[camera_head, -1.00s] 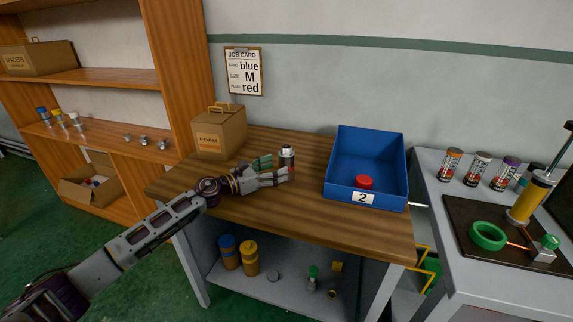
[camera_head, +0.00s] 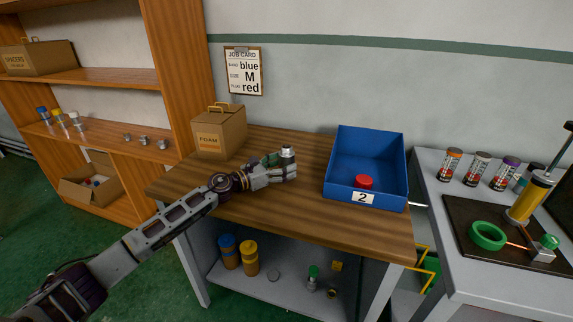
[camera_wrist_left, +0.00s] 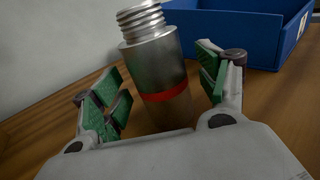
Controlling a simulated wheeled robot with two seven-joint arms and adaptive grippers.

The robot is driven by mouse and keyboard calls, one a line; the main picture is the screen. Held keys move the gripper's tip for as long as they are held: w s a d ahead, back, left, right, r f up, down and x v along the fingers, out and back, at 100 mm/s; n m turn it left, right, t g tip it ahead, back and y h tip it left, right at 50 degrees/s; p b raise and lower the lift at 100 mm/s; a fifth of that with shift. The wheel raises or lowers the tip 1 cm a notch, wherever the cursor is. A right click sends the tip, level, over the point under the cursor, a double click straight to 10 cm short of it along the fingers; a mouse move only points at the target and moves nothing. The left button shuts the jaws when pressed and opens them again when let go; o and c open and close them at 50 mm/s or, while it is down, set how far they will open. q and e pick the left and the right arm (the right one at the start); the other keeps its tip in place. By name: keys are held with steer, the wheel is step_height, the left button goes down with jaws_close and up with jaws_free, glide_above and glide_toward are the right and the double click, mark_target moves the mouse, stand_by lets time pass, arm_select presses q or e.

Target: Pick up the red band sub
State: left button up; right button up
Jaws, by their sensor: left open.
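The red band sub is a grey metal cylinder with a threaded top and a red band. It stands on the wooden bench; in the head view only its upper part (camera_head: 288,151) shows above my left gripper (camera_head: 279,170). In the left wrist view the sub (camera_wrist_left: 157,65) is between the open green-padded fingers of my left gripper (camera_wrist_left: 160,88), leaning slightly in the picture. Gaps show between it and the pads, and its base is hidden behind the gripper's body. My right gripper is not in view.
A blue bin (camera_head: 408,170) marked 2, holding a red cap (camera_head: 363,182), stands to the right on the bench (camera_head: 300,215). A cardboard box (camera_head: 219,131) labelled FOAM stands to the left. A job card (camera_head: 243,72) hangs on the wall. Bench surface between gripper and bin is clear.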

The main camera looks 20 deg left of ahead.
arm_select(q)
steer(key=shift+x, duration=0.9)
steer(key=shift+r, duration=0.1)
steer(key=c, duration=1.6)
